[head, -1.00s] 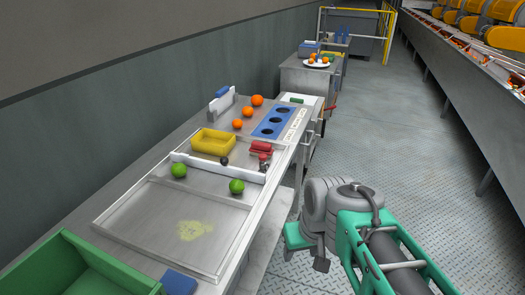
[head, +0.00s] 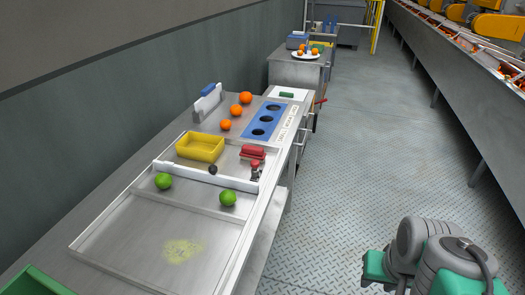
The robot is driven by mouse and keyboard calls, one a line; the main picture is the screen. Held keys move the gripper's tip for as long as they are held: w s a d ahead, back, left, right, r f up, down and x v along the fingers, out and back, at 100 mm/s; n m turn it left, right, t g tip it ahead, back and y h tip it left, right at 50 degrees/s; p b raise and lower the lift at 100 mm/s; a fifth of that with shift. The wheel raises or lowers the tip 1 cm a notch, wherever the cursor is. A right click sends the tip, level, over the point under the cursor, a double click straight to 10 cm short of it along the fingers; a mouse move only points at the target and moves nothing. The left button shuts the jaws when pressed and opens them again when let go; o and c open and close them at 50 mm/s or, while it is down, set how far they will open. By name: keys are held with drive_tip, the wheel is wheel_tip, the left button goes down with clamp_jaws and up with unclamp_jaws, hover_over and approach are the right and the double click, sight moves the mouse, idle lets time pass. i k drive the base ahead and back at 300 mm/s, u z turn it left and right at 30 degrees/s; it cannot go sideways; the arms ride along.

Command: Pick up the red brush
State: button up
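The red brush (head: 253,152) lies on the metal bench, to the right of a yellow tray and near the bench's right edge. A small dark item with a red top (head: 255,167) stands just in front of it. My arm is at the lower right, over the floor and well apart from the bench and the brush. The fingers cannot be made out.
A yellow tray (head: 201,148), two green fruits (head: 228,198), a white divider (head: 205,173) and oranges (head: 236,111) are on the bench. A blue plate with holes (head: 266,120) is behind the brush. The floor (head: 350,160) right of the bench is clear.

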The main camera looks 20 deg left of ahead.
sight(248, 153)
drive_tip(key=z, duration=0.05)
drive_tip(key=i, duration=1.45)
drive_tip(key=u, duration=3.4)
